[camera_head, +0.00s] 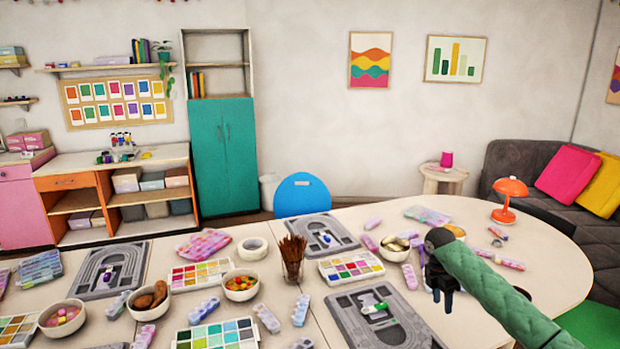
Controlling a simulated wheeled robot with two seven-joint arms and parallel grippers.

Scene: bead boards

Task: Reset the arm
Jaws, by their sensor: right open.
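My right arm comes in from the lower right in a green quilted sleeve. My right gripper (441,294) is dark, points down and is open over the right part of the table (545,262). I see nothing held in it. It is just right of the near grey bead board (408,318), which carries a small green-and-white item (374,308). Whether the fingertips touch the table is too small to tell. My left gripper and arm are not in view.
Other grey bead boards lie at the back middle (345,236) and left (134,268). An orange lamp (510,188) stands at the right. The table's far right is clear.

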